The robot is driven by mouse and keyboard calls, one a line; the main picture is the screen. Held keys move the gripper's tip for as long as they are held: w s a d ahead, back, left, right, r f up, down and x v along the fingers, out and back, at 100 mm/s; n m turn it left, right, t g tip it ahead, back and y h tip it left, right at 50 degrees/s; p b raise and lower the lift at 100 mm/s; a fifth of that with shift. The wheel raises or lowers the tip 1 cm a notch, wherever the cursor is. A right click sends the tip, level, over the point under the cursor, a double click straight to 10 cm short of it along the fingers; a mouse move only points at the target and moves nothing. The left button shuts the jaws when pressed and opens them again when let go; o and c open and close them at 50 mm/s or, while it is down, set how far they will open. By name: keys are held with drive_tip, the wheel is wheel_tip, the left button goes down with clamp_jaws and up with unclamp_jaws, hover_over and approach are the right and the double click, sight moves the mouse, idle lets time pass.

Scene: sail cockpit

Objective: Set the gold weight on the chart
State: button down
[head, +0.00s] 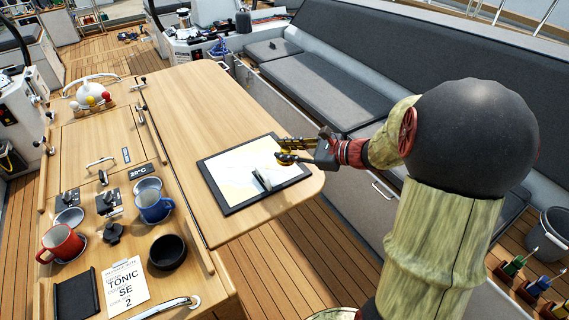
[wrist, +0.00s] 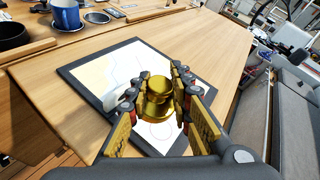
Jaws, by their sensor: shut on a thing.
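The chart (head: 235,173) is a pale sheet in a dark frame, lying flat on the wooden table leaf near its right end. It also shows in the wrist view (wrist: 95,73). The gold weight (wrist: 157,100) is a round, stepped, knobbed piece between my fingers. My gripper (head: 287,157) is shut on it, over the right part of the chart. In the head view the weight (head: 284,158) is partly hidden by the fingers. I cannot tell whether its base touches the chart.
A small grey upright object (head: 262,180) stands on the chart's near part. A blue mug (head: 152,206), a red mug (head: 62,243) and a black bowl (head: 167,252) stand on the left counter. The table leaf beyond the chart is clear. A cushioned bench (head: 320,90) runs behind.

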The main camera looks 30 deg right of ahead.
sight(286, 169)
drive_tip(key=w+f, duration=0.1)
drive_tip(key=d+f, duration=0.1)
drive_tip(key=w+f+b, duration=0.1)
drive_tip(key=f, duration=0.1)
drive_tip(key=shift+w+d, duration=0.35)
drive_tip(key=shift+d, duration=0.05)
drive_tip(key=shift+w+f+b, duration=0.1)
drive_tip(key=shift+f+b, duration=0.8)
drive_tip(key=shift+f, duration=0.7)
drive_tip(key=shift+f, duration=0.2)
drive_tip(key=c, duration=1.6)
unclamp_jaws()
